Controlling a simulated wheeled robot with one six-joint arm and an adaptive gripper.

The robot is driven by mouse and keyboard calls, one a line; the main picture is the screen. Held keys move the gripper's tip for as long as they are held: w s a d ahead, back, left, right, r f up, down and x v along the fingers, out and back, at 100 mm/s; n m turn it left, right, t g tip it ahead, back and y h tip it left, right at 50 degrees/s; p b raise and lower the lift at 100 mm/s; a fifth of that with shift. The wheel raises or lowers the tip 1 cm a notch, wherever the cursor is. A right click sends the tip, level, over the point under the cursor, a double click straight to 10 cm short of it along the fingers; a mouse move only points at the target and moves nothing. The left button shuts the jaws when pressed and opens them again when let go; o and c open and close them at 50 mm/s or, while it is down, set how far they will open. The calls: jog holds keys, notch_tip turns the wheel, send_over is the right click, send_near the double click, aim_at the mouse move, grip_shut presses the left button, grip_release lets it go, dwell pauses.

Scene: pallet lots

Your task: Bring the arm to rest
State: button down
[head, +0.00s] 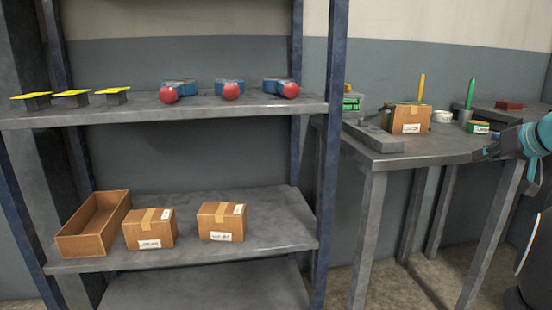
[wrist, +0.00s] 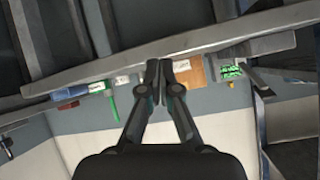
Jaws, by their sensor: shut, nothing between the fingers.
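My gripper (head: 490,153) is at the right of the head view, beside the right part of the grey table (head: 388,160). In the wrist view my gripper (wrist: 166,72) shows with its fingers together and nothing between them. That view looks tilted and upside down, with the table edge (wrist: 200,50) running across it. My arm is partly cut off by the right edge of the head view.
The table holds a cardboard box (head: 409,118), a green marker (head: 470,93) in a holder, a white roll (head: 442,116) and a red block (head: 509,105). A shelf (head: 150,110) at the left holds several items, with boxes (head: 149,229) and an open tray (head: 93,240) below.

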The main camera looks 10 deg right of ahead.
jog(key=s+f+m+g, duration=0.2)
jog(key=s+f+m, duration=0.1)
jog(key=f, duration=0.4)
jog(key=s+a+f+m+g+p, duration=0.1)
jog(key=s+a+f+g, duration=0.15)
jog(key=a, duration=0.45)
jog(key=s+a+f+m+g+p, duration=0.1)
jog(key=s+a+f, duration=0.25)
jog(key=a, duration=0.35)
jog(key=s+a+n+p, duration=0.1)
jog(key=s+a, duration=0.3)
jog(key=a, duration=0.4)
jog(key=s+a+f+n+p, duration=0.1)
jog(key=s+a+n, duration=0.3)
jog(key=a, duration=0.4)
jog(key=s+a+n+p, duration=0.2)
jog(key=s+a, duration=0.3)
jog(key=a, duration=0.3)
jog(key=shift+s+a+f+n+p, duration=0.25)
jog(key=shift+f+n+p, duration=0.1)
jog(key=shift+p, duration=0.4)
